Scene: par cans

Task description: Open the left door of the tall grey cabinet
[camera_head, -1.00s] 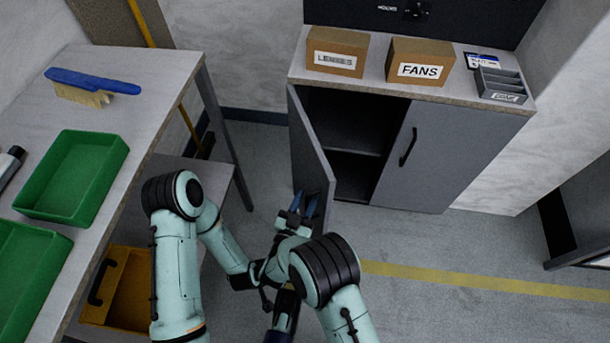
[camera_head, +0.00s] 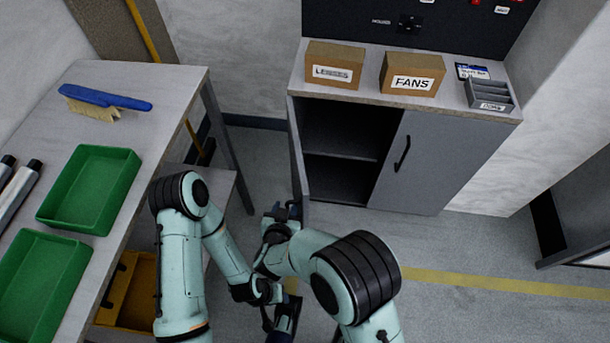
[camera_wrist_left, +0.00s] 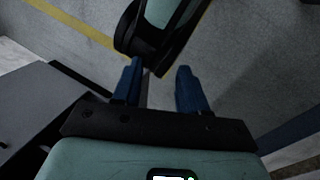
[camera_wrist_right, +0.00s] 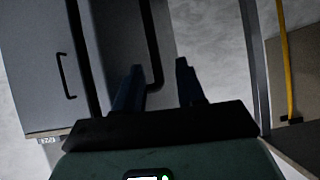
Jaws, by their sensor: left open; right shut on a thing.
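The tall grey cabinet (camera_head: 425,165) stands against the back wall. Its left door (camera_head: 298,150) is swung well out and appears almost edge-on, with dark shelves showing behind it. The right door is closed. My right gripper (camera_head: 284,209) is at the outer side of the left door. In the right wrist view its fingers are shut on the left door's black bar handle (camera_wrist_right: 151,40). My left gripper (camera_wrist_left: 160,85) is open and empty above the floor, with one of my arm links just beyond it.
Boxes marked LENSES (camera_head: 334,64) and FANS (camera_head: 412,74) and a grey bin (camera_head: 490,95) stand on the cabinet. At left, a workbench (camera_head: 178,85) holds green trays (camera_head: 90,190) and a brush (camera_head: 105,98); its leg is near the door. Open floor lies right.

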